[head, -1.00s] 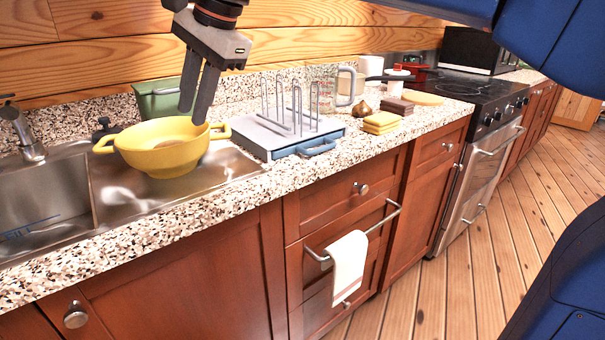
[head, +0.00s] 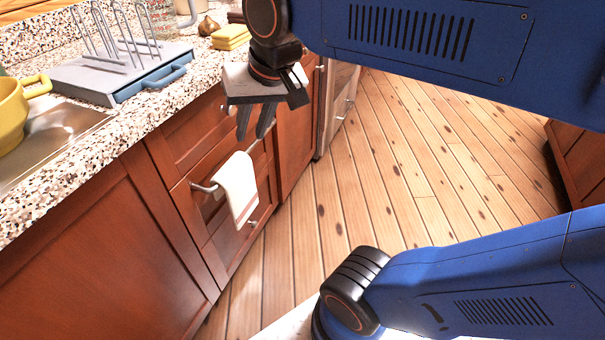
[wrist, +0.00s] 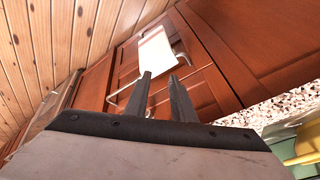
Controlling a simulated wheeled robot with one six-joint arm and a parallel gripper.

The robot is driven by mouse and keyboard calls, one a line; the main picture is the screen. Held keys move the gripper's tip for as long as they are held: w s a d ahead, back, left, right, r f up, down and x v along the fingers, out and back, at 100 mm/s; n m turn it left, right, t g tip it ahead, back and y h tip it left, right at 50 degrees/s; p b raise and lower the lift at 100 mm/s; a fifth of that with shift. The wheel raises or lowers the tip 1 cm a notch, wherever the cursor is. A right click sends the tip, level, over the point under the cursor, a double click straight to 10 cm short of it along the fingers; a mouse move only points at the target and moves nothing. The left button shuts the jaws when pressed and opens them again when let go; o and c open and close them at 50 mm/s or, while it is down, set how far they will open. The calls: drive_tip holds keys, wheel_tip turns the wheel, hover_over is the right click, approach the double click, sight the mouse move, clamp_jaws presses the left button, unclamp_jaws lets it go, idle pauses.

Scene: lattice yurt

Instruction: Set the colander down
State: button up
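The yellow colander (head: 12,112) is at the left edge of the head view and partly cut off. It rests upright on the steel sink top (head: 50,135), with one handle toward the dish rack. My gripper (head: 254,134) is well to the right of the colander, in front of the cabinet fronts, pointing down. Its two fingers are apart with nothing between them, as the wrist view also shows (wrist: 161,76).
A grey dish rack on a blue tray (head: 125,75) stands right of the sink. Yellow sponges (head: 231,37) lie farther along the counter. A white towel (head: 238,187) hangs from a drawer bar near my gripper. The wooden floor (head: 400,170) is clear.

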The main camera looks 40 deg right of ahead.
drive_tip(key=s+d+f+n, duration=0.1)
drive_tip(key=s+d+f, duration=0.2)
drive_tip(key=s+f, duration=0.1)
drive_tip(key=s+d+f+n+h, duration=0.1)
drive_tip(key=s+d+f, duration=0.3)
drive_tip(key=f, duration=0.2)
drive_tip(key=shift+f, duration=0.4)
idle(0.4)
